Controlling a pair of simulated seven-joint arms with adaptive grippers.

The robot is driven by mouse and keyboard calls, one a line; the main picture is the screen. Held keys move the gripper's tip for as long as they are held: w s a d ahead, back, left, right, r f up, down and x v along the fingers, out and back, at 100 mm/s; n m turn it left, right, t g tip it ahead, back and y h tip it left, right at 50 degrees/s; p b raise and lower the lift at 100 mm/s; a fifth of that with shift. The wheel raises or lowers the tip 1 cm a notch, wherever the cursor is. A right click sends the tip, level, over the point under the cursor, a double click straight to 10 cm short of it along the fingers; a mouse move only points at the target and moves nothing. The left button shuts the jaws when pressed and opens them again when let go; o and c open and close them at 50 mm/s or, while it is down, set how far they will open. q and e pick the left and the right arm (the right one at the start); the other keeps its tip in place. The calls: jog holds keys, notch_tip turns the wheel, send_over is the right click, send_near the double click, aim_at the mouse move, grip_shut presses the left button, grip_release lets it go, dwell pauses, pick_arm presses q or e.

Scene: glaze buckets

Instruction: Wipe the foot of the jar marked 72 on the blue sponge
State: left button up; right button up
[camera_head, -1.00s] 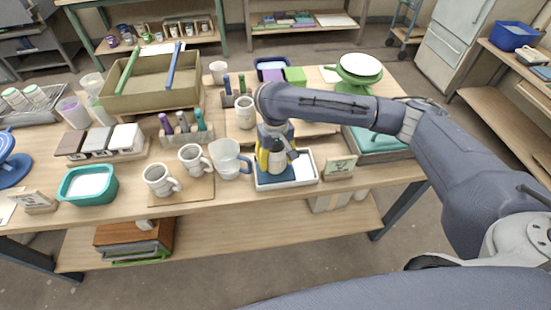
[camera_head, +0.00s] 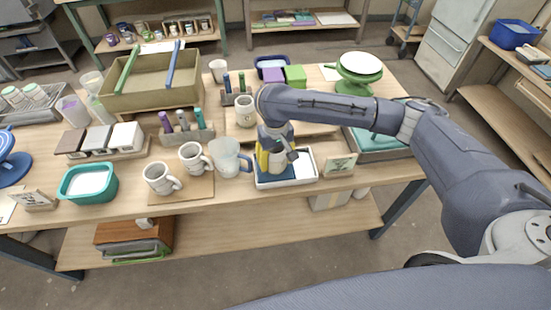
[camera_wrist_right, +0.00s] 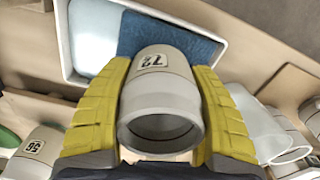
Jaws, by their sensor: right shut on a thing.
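The jar marked 72 (camera_wrist_right: 160,95) is a pale grey, round jar with its number label facing up in the right wrist view, above its open mouth. My right gripper (camera_wrist_right: 161,72) has yellow fingers shut on both sides of it. The blue sponge (camera_wrist_right: 195,42) lies in a white tray (camera_wrist_right: 66,45), beside a pale section. In the head view the jar is over the blue sponge (camera_head: 268,180), partly hidden by my right gripper (camera_head: 274,160). Its foot is hidden in the wrist view, so I cannot tell whether it touches the sponge. My left gripper is not in view.
A clear pitcher (camera_head: 228,158) and white mugs (camera_head: 160,178) stand left of the tray. A small sign (camera_head: 341,165) stands to its right. A jar marked 56 (camera_wrist_right: 35,150) shows in the right wrist view. Another pale jar (camera_head: 245,110) stands behind.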

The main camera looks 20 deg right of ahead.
jog(key=shift+d, duration=0.1)
jog(key=shift+s+d, duration=0.15)
jog(key=shift+d, duration=0.65)
jog(key=shift+s+d, duration=0.1)
jog(key=shift+d, duration=0.7)
jog(key=shift+w+a+f, duration=0.1)
jog(key=shift+w+a, duration=0.1)
jog(key=shift+a, duration=1.5)
jog(key=shift+w+a, duration=0.2)
jog(key=shift+a, duration=1.5)
jog(key=shift+s+d, duration=0.2)
jog(key=shift+d, duration=1.55)
jog(key=shift+s+d, duration=0.2)
jog(key=shift+d, duration=1.5)
jog(key=shift+a, duration=0.1)
jog(key=shift+w+a, duration=0.25)
jog(key=shift+a, duration=1.45)
jog(key=shift+w+a, duration=0.2)
jog(key=shift+a, duration=1.5)
jog(key=shift+r, duration=3.6)
